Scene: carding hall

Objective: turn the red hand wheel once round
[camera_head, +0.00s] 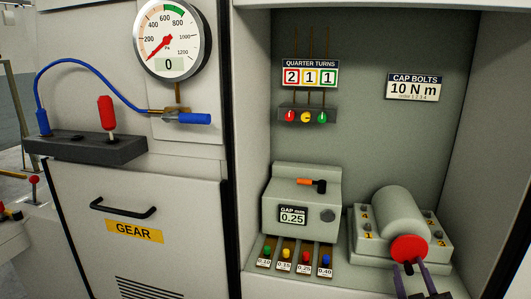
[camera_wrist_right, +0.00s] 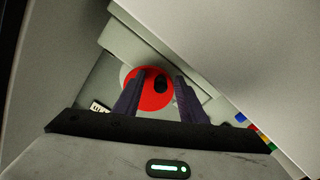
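The red hand wheel (camera_head: 408,246) is a red disc on the near end of a grey rounded housing (camera_head: 397,211), low on the right of the recess. In the right wrist view the red disc (camera_wrist_right: 150,101) carries a dark knob (camera_wrist_right: 161,83) right of its middle. My right gripper (camera_head: 412,267) comes up from below in front of the wheel. In the wrist view the right gripper (camera_wrist_right: 160,77) is open, its two purple fingers apart on either side of the knob, with a gap showing beside it. My left gripper is not in view.
Numbered bolts stand around the housing on its base block (camera_head: 360,247). A grey gap gauge box (camera_head: 325,184) with several coloured tabs stands to the left. The recess's back wall holds quarter-turn valves (camera_head: 306,115). The recess's right wall (camera_head: 490,170) is close to the wheel.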

